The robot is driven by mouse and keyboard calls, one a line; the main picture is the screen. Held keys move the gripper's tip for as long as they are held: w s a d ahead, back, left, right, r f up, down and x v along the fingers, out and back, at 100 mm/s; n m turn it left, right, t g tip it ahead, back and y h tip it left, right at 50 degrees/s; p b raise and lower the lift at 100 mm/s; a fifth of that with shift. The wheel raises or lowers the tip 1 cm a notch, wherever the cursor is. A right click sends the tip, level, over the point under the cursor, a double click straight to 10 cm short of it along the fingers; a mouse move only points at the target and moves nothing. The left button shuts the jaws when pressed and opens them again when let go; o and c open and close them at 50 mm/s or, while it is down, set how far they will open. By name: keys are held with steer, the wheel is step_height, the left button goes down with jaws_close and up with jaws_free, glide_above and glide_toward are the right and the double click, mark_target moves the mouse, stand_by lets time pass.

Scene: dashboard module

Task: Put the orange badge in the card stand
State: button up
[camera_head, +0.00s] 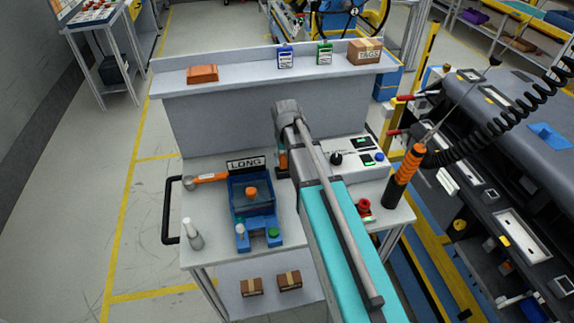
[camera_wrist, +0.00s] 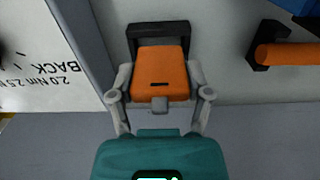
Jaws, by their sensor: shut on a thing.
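The orange badge (camera_wrist: 160,68) is a flat orange card with a dark slot, in the middle of the wrist view. My gripper (camera_wrist: 160,80) is shut on it, one grey finger at each side. The black card stand (camera_wrist: 158,29) shows just beyond the badge's far end. I cannot tell whether the badge rests in it or is only above it. In the head view, a sliver of the orange badge (camera_head: 283,160) shows beside my wrist, right of the LONG sign; my arm hides most of the gripper and stand.
A blue holder (camera_head: 240,206) with an orange and a green knob stands left of my arm. Blue (camera_head: 285,58) and green (camera_head: 324,54) badges stand on the upper shelf, beside the TAGS box (camera_head: 365,51) and an orange block (camera_head: 202,74).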

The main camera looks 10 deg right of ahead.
mark_target(286, 164)
steer(key=shift+w+d+f+b, duration=0.1)
steer(key=shift+w+f+b, duration=0.3)
steer(key=shift+f+b, duration=1.55)
steer(key=shift+f, duration=0.05)
steer(key=shift+f, duration=0.1)
steer(key=o, duration=1.1)
steer(key=shift+o, duration=0.2)
step_height(286, 164, up, 12)
steer(key=p, duration=1.2)
